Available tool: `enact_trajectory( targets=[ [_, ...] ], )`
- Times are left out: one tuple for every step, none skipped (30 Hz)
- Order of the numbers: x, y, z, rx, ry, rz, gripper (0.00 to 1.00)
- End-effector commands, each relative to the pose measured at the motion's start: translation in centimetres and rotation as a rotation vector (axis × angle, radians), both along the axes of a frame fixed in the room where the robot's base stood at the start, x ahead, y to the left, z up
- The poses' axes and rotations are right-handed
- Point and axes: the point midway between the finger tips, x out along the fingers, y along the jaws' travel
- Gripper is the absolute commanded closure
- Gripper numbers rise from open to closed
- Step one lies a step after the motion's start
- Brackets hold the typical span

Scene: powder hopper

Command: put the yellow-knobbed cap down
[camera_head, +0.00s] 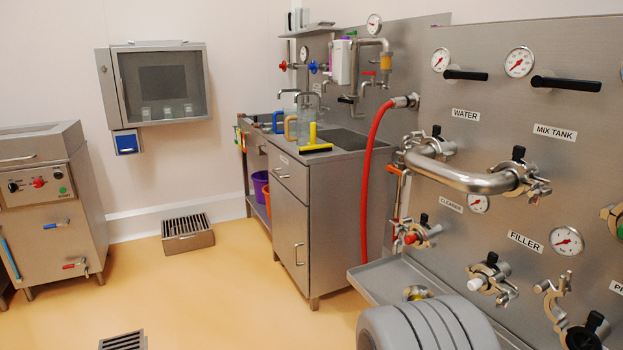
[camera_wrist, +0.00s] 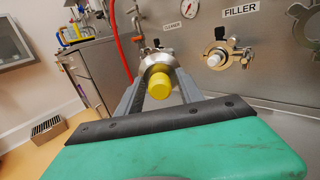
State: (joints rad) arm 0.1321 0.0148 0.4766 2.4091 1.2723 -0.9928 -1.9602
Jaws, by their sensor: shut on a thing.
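The yellow-knobbed cap (camera_wrist: 159,82) is a metal disc with a yellow knob facing the wrist camera. My gripper (camera_wrist: 158,88) is shut on it, with one grey finger on each side. In the head view a small round metal thing with a yellowish middle (camera_head: 417,293) shows at the metal tray, just above my grey arm; it looks like the same cap. My gripper is hidden there behind the arm. I cannot tell whether the cap touches the tray (camera_head: 385,280).
The steel panel (camera_head: 500,130) stands behind, with a bent pipe (camera_head: 465,180), gauges and clamped ports, including the filler port (camera_wrist: 218,57). A red hose (camera_head: 370,180) hangs left of the tray. A steel cabinet (camera_head: 290,220) stands farther left. The yellow floor between is clear.

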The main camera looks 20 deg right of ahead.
Motion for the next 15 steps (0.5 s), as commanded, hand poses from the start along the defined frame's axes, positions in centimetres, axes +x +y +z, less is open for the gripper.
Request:
enact_trajectory(
  targets=[
    [1.7,3.1,-0.1,0.000,0.001,0.089,1.00],
    [2.6,4.9,-0.3,0.001,0.001,0.138,1.00],
    [3.6,7.2,-0.4,0.001,0.002,0.202,1.00],
    [4.2,8.8,-0.5,0.003,0.001,0.245,1.00],
    [4.7,10.3,-0.5,0.002,0.001,0.286,1.00],
    [5.2,12.1,-0.6,0.003,0.000,0.335,1.00],
    [5.5,13.4,-0.6,0.003,0.000,0.370,1.00],
    [5.8,14.6,-0.7,0.004,0.000,0.402,1.00],
    [6.1,16.2,-0.7,0.004,-0.001,0.441,1.00],
    [6.2,17.3,-0.8,0.005,-0.001,0.470,1.00],
    [6.3,18.2,-0.8,0.005,-0.001,0.494,1.00],
    [6.5,19.4,-0.9,0.006,0.000,0.524,1.00],
    [6.5,20.2,-0.9,0.007,-0.001,0.547,1.00],
    [6.6,21.0,-1.0,0.007,-0.001,0.566,1.00],
    [6.6,22.0,-1.0,0.008,0.000,0.590,1.00]
  ],
)
